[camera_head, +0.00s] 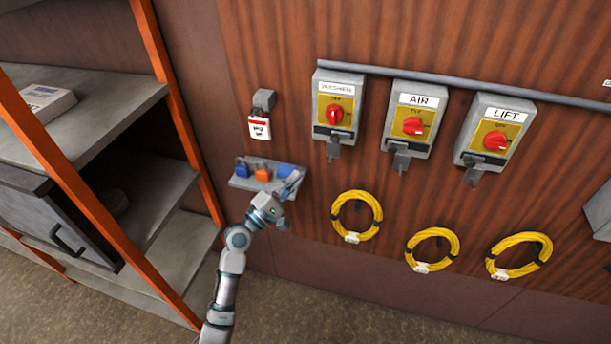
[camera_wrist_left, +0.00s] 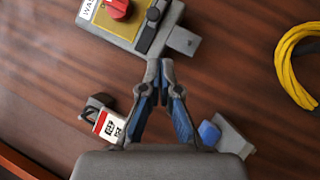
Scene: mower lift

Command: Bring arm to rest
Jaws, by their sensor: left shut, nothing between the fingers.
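My left arm (camera_head: 228,285) reaches up from the bottom of the head view. Its gripper (camera_head: 292,182) is in front of the right end of a small grey wall shelf (camera_head: 240,184), partly covering it. In the left wrist view the left gripper (camera_wrist_left: 160,66) has its fingertips together with nothing between them. They point toward the lower edge of a switch box with a red knob (camera_wrist_left: 117,8). I cannot tell how far they are from the wall. My right gripper is not in view.
Blue (camera_head: 243,170) and orange (camera_head: 262,175) items sit on the wall shelf. A red-and-white tag (camera_head: 260,128) hangs above. AIR (camera_head: 413,118) and LIFT (camera_head: 493,138) switch boxes and coiled yellow cables (camera_head: 357,216) are at right. An orange-framed rack (camera_head: 165,80) stands at left.

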